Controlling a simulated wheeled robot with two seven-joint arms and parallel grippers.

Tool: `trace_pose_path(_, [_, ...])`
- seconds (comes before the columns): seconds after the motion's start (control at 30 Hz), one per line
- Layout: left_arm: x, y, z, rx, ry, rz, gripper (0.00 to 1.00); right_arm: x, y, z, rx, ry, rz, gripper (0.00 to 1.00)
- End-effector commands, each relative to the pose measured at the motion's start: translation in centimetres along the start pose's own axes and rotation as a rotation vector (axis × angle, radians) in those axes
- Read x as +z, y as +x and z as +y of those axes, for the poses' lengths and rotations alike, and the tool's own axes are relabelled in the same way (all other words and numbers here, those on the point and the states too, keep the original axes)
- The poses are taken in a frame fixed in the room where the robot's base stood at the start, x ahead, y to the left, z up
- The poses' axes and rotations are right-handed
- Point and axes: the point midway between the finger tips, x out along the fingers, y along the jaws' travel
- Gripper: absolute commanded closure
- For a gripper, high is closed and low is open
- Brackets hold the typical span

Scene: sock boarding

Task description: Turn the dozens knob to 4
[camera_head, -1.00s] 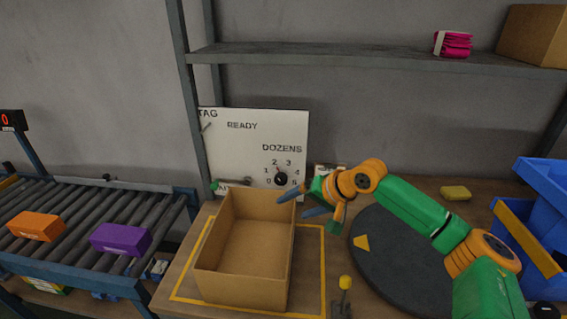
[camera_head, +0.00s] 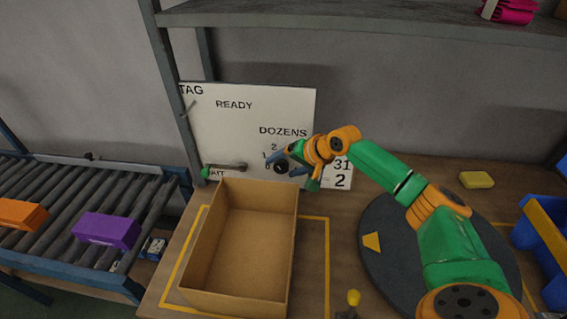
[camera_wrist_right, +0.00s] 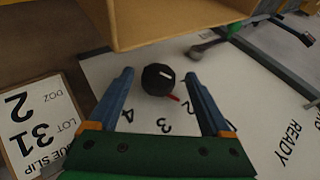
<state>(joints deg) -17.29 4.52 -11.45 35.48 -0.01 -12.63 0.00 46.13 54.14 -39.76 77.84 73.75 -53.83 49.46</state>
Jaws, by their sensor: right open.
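The dozens knob (camera_head: 281,167) is a dark round knob at the lower right of the white panel (camera_head: 230,125). The pointer is aimed to the lower right, right of the printed 3; the 4 is further left. My right gripper (camera_head: 282,163) is at the knob, partly covering the dial numbers in the head view. In the right wrist view my right gripper (camera_wrist_right: 159,74) is open, its blue fingers on either side of the knob with gaps showing. My left gripper is out of view.
An open cardboard box (camera_head: 292,240) stands just in front of the panel, close below my right gripper. A lever with a green end (camera_head: 206,173) is left of the knob. A printed slip (camera_head: 341,176) stands to its right. A dark turntable (camera_head: 400,262) lies right.

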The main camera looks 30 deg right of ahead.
Motion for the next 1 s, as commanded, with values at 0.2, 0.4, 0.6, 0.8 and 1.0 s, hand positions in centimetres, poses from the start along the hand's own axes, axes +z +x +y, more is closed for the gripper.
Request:
trace_pose_path(0.2, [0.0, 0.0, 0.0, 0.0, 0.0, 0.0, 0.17, 0.0, 0.7, 0.0, 0.0, -0.001, 0.001, 0.17])
trace_pose_path(0.4, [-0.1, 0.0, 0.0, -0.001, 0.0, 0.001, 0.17, 0.0, 0.7, 0.0, 0.0, -0.001, 0.001, 0.5])
trace_pose_path(0.6, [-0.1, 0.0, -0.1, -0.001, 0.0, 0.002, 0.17, 0.0, 0.7, 0.0, 0.001, 0.0, 0.0, 1.0])
trace_pose_path(0.8, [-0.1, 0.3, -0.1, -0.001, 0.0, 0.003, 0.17, 0.1, 0.8, 0.2, -0.015, 0.006, 0.0, 1.0])
trace_pose_path(1.0, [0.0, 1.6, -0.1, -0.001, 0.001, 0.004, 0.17, 0.2, 1.0, 0.6, -0.102, 0.041, 0.005, 1.0])
